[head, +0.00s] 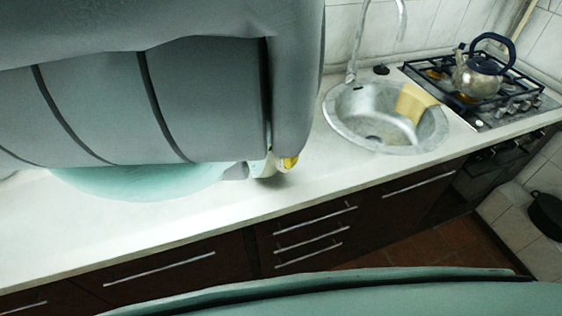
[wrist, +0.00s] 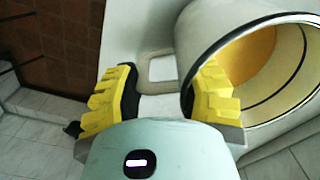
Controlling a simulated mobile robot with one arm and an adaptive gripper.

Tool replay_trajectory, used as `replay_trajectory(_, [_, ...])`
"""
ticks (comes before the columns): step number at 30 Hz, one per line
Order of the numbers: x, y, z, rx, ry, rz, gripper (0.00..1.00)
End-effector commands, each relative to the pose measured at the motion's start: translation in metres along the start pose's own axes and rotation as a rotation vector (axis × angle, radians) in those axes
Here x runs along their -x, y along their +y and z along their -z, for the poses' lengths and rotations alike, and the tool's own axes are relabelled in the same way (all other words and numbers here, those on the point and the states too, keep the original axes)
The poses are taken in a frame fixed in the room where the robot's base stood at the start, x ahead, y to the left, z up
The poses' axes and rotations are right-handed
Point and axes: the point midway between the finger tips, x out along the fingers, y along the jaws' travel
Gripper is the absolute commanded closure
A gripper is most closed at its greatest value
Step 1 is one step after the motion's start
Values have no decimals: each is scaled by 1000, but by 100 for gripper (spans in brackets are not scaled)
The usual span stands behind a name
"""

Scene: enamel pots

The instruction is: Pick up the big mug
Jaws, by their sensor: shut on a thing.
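The big mug (wrist: 202,32) is cream with a dark rim and a yellow-orange inside, and lies across the upper right of the wrist view with its opening toward the camera. Its loop handle (wrist: 143,62) points left. My gripper (wrist: 163,98) has yellow fingertips, one left of the handle and one at the mug's rim, overlapping its opening. It is shut on the mug at the handle side. In the head view my arm hides most of the mug, and a yellow fingertip of my gripper (head: 288,162) shows at the arm's lower end.
A white countertop (head: 330,185) runs over dark drawers (head: 310,237). A round sink (head: 340,115) with a yellowish thing (head: 414,102) in it lies right of my arm. Beyond it a kettle (head: 474,78) stands on a gas hob (head: 433,83). The counter's front strip is clear.

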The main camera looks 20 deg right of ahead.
Motion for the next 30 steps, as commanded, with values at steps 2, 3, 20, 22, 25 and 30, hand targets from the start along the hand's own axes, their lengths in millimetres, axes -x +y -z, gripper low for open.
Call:
replay_trajectory(2, [6,0,-3,0,-3,2,100])
replay_trajectory(3, [8,3,-6,-1,-3,0,100])
replay_trajectory(20, [13,33,-46,1,-1,1,100])
replay_trajectory(22, [13,36,-51,1,-4,4,100])
replay_trajectory(25, [13,42,-59,1,-5,2,100])
replay_trajectory(30, [12,50,-69,2,-3,0,100])
